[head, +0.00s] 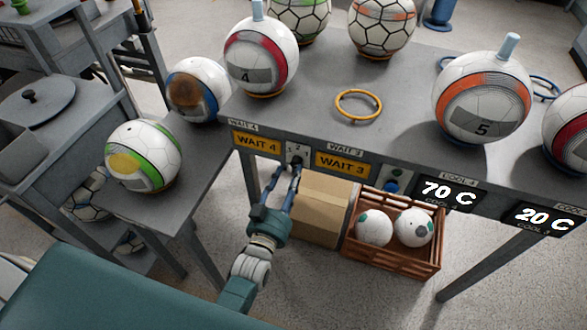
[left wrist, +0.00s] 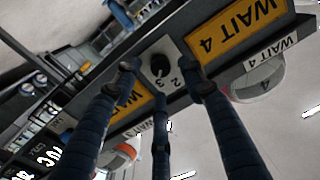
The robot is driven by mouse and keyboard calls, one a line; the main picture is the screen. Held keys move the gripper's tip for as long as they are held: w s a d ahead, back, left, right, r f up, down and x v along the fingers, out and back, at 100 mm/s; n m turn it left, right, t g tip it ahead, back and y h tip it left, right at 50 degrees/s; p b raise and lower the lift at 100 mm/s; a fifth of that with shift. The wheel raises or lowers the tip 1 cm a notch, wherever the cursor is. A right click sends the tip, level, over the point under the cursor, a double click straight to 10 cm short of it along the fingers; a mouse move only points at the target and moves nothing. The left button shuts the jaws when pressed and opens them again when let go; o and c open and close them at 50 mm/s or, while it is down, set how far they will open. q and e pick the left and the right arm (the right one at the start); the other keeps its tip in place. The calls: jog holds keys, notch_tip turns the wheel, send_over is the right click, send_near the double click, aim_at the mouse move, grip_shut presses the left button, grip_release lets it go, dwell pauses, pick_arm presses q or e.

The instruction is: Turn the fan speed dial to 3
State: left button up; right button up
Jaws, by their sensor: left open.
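The fan speed dial (left wrist: 160,66) is a black knob on a small white plate, with the numerals 2 and 3 readable beside it in the left wrist view. In the head view the dial plate (head: 296,151) sits on the table's front edge between the WAIT 4 and WAIT 3 signs. I cannot tell which number the knob points at. My left gripper (head: 284,172) is open just in front of and below the plate, its blue fingers spread around the knob in the left wrist view (left wrist: 160,80). Contact cannot be made out. My right gripper is not in view.
The grey table (head: 330,125) carries several balls and a yellow ring (head: 358,104). A cardboard box (head: 320,208) and a brown crate (head: 393,253) with two balls stand below it, right of my left gripper. A lower side table (head: 190,185) stands to the left.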

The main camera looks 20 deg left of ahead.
pick_arm(q)
jog(key=s, duration=0.8)
jog(key=shift+s, duration=0.15)
jog(key=shift+f, duration=0.15)
jog(key=s+d+f+g, duration=0.1)
jog(key=s+f+g, duration=0.25)
jog(key=f, duration=0.65)
jog(key=s+f+g+h, duration=0.1)
jog(key=s+f+g, duration=0.3)
jog(key=f, duration=0.7)
jog(key=s+d+f+g, duration=0.1)
jog(key=s+f+g, duration=0.1)
jog(key=s+f, duration=0.6)
jog(key=s+a+f+g, duration=0.4)
jog(key=s+f, duration=0.4)
jog(key=s, duration=0.3)
jog(key=s+a+f+m+g+y, duration=0.1)
jog(key=s+a+f+g, duration=0.2)
jog(key=s+f, duration=0.6)
jog(key=s+a, duration=0.1)
jog(key=s, duration=0.2)
jog(key=shift+s+a+g, duration=0.2)
jog(key=shift+s+g, duration=0.05)
jog(key=shift+g, duration=0.1)
jog(key=shift+f, duration=0.1)
